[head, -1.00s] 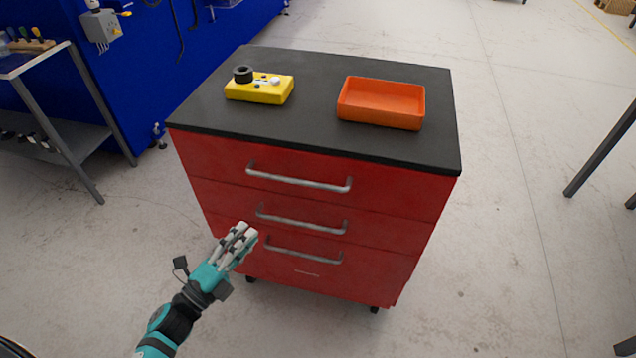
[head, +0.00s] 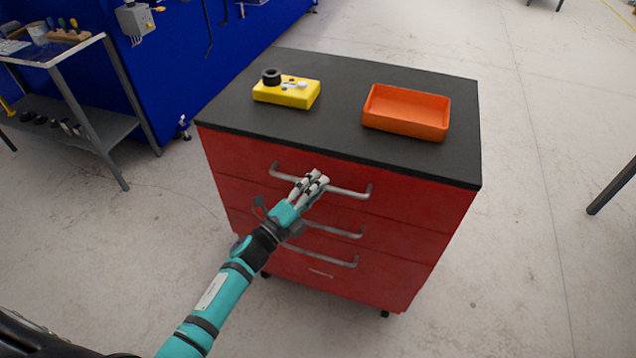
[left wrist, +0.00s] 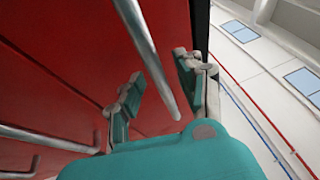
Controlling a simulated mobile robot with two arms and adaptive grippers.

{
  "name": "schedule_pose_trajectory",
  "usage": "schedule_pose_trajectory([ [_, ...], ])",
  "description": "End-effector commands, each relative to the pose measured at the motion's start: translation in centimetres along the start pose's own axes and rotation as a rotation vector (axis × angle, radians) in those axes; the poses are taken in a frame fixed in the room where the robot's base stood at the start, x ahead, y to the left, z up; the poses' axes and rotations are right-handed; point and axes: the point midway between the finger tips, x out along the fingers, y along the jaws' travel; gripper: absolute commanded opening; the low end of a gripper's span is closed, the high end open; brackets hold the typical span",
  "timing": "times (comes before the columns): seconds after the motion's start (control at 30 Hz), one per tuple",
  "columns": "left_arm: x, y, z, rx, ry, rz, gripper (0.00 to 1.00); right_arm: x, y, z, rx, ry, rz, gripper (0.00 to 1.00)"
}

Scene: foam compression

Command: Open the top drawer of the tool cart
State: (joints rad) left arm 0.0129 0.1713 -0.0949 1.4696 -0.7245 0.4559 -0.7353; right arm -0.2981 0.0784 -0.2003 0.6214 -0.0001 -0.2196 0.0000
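The red tool cart (head: 218,182) has several drawers, each with a metal bar handle. The top drawer (head: 425,205) looks closed, its front flush with those below. Its handle (head: 350,191) runs across the front. My left gripper (head: 315,178) is at the middle of this handle and hides part of it. In the left wrist view, the handle bar (left wrist: 143,45) passes between the two spread fingers of my left gripper (left wrist: 160,70). Gaps show between bar and fingers, so it is open and not clamped. My right gripper is not in view.
The cart's black top (head: 320,115) carries a yellow box (head: 286,94) with a black knob and an orange tray (head: 406,112). A grey side table (head: 92,122) stands at left by a blue wall panel (head: 185,60).

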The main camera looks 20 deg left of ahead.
Motion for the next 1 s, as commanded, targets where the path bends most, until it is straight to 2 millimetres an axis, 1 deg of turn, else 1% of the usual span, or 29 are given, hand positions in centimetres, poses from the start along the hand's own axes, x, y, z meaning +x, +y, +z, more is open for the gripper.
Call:
schedule_pose_trajectory([
  [0.13, 0.69, 0.02, 0.0, 0.0, 0.0, 0.001, 0.36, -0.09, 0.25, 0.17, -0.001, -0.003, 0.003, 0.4],
  [0.37, 0.75, 0.03, -0.01, 0.0, 0.0, 0.001, 0.36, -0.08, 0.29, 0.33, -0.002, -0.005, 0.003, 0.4],
  [0.47, 0.73, 0.02, -0.01, 0.0, 0.0, 0.001, 0.26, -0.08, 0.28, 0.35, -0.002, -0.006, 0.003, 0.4],
  [0.6, 0.72, 0.02, -0.01, 0.0, 0.0, 0.001, 0.07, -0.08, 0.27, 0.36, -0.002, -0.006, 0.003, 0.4],
  [0.67, 0.72, 0.03, -0.01, 0.0, 0.0, 0.001, 0.0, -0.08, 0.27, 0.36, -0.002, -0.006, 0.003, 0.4],
  [1.0, 0.68, 0.1, -0.01, 0.001, 0.0, 0.003, 0.0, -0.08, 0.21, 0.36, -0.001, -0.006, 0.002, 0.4],
])
